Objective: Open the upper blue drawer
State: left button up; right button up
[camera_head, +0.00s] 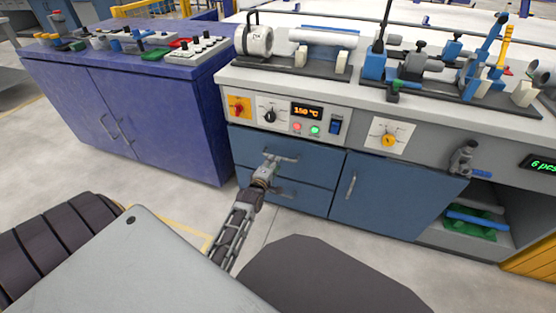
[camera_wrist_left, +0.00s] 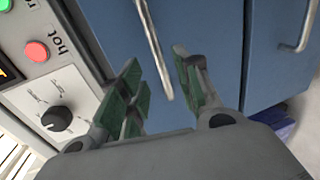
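The upper blue drawer (camera_head: 318,160) is under the control panel and looks closed, its front flush with the cabinet. Its metal bar handle (camera_head: 285,158) is partly hidden by my left gripper (camera_head: 266,170), which is right at it. In the left wrist view, the drawer handle (camera_wrist_left: 152,42) runs between the open green-padded fingers of my left gripper (camera_wrist_left: 158,68), with a gap visible on both sides. I cannot tell whether the fingers touch it. My right gripper is not in view.
The lower drawer (camera_head: 310,198) has its own handle, also visible in the wrist view (camera_wrist_left: 303,28). A blue cabinet door (camera_head: 390,200) is to the right. A panel with a knob and buttons (camera_head: 300,118) lies just above. A purple-blue cabinet (camera_head: 150,120) stands to the left.

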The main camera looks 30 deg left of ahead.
pick_arm(q)
jog(key=shift+b+x, duration=1.3)
jog(key=shift+x, duration=1.8)
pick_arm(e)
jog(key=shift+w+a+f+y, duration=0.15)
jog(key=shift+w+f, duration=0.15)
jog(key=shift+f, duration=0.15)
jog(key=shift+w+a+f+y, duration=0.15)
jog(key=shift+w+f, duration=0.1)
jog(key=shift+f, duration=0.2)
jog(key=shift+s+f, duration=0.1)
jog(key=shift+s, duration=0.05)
pick_arm(q)
grip_shut()
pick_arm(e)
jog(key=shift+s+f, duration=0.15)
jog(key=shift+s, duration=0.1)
